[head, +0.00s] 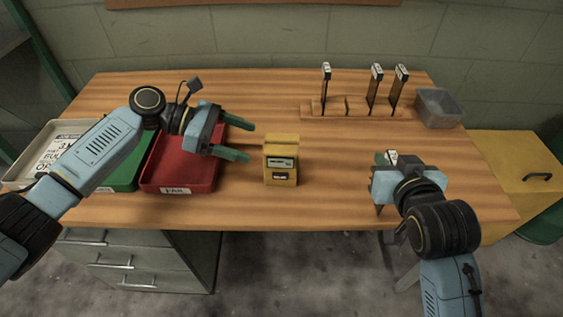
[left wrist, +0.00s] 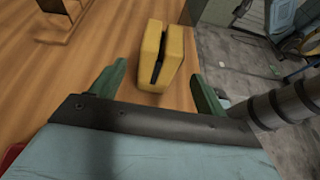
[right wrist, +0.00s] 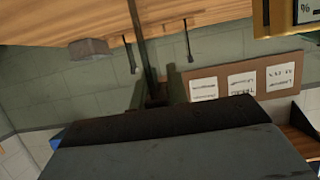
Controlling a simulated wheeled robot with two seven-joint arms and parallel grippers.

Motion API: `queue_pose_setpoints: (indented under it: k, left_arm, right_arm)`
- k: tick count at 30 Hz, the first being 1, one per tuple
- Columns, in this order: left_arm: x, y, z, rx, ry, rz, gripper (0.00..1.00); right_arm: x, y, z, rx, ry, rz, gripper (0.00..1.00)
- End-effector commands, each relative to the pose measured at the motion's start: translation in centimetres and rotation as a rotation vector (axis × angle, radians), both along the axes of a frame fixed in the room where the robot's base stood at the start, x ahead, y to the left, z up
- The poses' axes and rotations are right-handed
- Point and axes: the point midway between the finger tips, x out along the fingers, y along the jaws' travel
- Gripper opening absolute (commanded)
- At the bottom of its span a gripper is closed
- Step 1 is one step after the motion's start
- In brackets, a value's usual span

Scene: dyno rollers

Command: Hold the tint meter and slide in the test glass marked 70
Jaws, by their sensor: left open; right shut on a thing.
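The yellow tint meter (head: 281,161) stands upright on the bench, with a small display on its front. The left wrist view shows the dark slot in the meter (left wrist: 150,68). My left gripper (head: 236,138) is open to the left of the meter. Its fingers (left wrist: 158,85) point at the meter, which lies ahead of them and is not gripped. My right gripper (head: 384,158) is shut on a thin dark test glass (right wrist: 142,45) with a white label, to the right of the meter. I cannot read its marking.
A wooden rack (head: 340,112) at the back holds three upright test glasses, with a gap among them. A grey bin (head: 438,106) stands right of it. A red tray (head: 180,184), a green tray (head: 122,180) and a pale tray are at left. Bench around the meter is clear.

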Motion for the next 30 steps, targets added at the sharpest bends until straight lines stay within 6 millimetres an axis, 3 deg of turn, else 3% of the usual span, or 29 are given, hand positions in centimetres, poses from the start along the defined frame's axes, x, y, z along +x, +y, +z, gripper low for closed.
queue_pose_setpoints:
  k: [2, 6, 12, 25, 30]
  left_arm:
    - [-0.1, -1.2, -0.9, 0.0, -0.001, -0.002, 0.75]
    - [-0.3, -3.0, -1.0, -0.002, 0.002, -0.002, 0.75]
    - [-0.3, -4.7, -1.8, -0.001, -0.001, 0.0, 0.75]
    - [-0.4, -5.4, -2.3, 0.0, -0.001, 0.0, 0.75]
    - [-0.4, -5.3, -2.2, 0.0, -0.001, 0.0, 0.54]
  right_arm:
    - [0.0, 0.0, -1.1, 0.0, -0.001, 0.0, 0.0]
    - [0.0, 0.0, 0.2, 0.0, -0.001, 0.0, 0.0]
    - [0.0, 0.0, 0.7, 0.0, -0.001, 0.0, 0.0]
    - [0.0, 0.0, 0.8, 0.0, -0.001, 0.0, 0.0]
    - [0.0, 0.0, 0.8, 0.0, -0.001, 0.0, 0.0]
